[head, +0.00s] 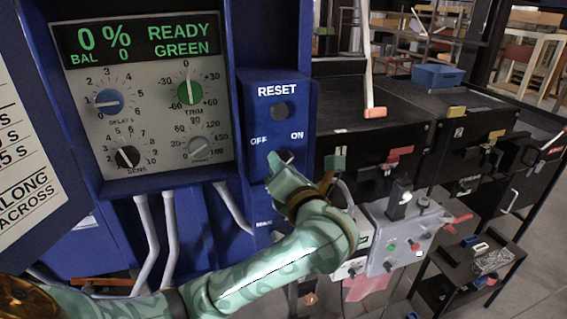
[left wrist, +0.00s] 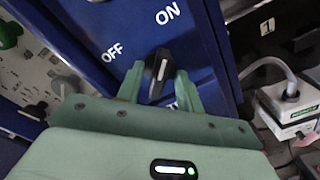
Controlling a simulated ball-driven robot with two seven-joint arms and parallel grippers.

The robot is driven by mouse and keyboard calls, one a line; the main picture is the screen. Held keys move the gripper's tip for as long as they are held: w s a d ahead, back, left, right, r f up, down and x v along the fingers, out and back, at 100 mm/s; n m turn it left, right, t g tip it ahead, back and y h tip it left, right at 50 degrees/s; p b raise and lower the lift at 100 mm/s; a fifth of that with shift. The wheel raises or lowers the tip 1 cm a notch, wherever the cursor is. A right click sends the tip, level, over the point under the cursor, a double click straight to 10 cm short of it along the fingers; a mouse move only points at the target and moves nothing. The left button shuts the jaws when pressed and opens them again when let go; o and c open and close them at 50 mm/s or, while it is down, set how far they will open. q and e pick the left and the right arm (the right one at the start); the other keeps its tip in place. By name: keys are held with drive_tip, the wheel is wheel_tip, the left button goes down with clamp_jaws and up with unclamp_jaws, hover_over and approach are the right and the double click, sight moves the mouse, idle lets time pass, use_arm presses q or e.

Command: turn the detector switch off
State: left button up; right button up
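The detector switch is a dark rotary knob (left wrist: 158,72) with a white pointer line, set on the blue panel between the OFF and ON labels. In the left wrist view its pointer line aims roughly toward ON. In the head view the knob (head: 285,156) is mostly hidden behind my left gripper (head: 281,170). In the left wrist view my left gripper (left wrist: 160,86) has one green finger on each side of the knob. The fingers stand apart; whether either touches the knob is not clear. My right gripper is not in view.
The RESET button (head: 280,111) is above the switch. The display (head: 138,40) reads READY GREEN, with dials below it. A grey control box (head: 405,235) stands to the right of my left arm. Black cabinets with coloured handles are further right.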

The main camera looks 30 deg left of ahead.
use_arm(q)
drive_tip(key=shift+s, duration=0.1)
drive_tip(key=shift+d+r, duration=0.1)
drive_tip(key=shift+d, duration=0.05)
clamp_jaws()
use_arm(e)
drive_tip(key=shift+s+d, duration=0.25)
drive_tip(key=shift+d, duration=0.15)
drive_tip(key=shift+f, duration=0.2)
use_arm(q)
drive_tip(key=shift+s+n+b, duration=0.1)
drive_tip(key=shift+n+b, duration=8.9)
drive_tip(key=shift+b, duration=1)
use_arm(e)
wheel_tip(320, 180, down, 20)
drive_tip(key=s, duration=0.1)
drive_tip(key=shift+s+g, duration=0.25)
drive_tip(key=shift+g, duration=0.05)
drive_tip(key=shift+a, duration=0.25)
